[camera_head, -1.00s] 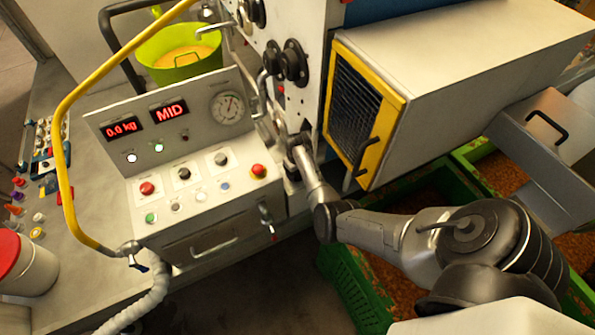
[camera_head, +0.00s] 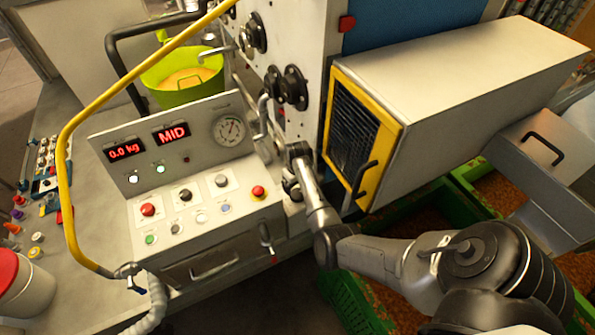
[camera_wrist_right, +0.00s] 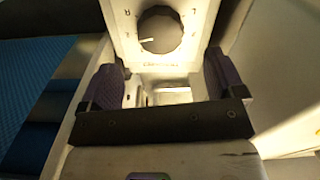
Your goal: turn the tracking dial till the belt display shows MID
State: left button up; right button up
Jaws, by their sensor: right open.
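The belt display (camera_head: 172,134) on the console's upright panel reads MID in red. The tracking dial (camera_wrist_right: 161,29) is a dark round knob on a pale plate in the right wrist view, with a light pointer mark toward the left and small letters around it. My right gripper (camera_wrist_right: 163,72) is open, its two dark fingers apart below the dial in that view, with nothing between them. In the head view my right arm reaches to the machine's side just right of the console, and the dial cannot be made out there. My left gripper is not in view.
The console (camera_head: 205,215) carries several buttons and a 0.0 kg display (camera_head: 125,151). A yellow rail (camera_head: 70,200) curves at its left. A yellow-framed grille box (camera_head: 363,130) stands close right of my arm, above green crates (camera_head: 350,290) of brown pulp.

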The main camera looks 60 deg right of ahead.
aim_at(297, 193)
notch_tip(297, 193, up, 8)
jog(key=shift+f, duration=0.2)
dwell(0.8)
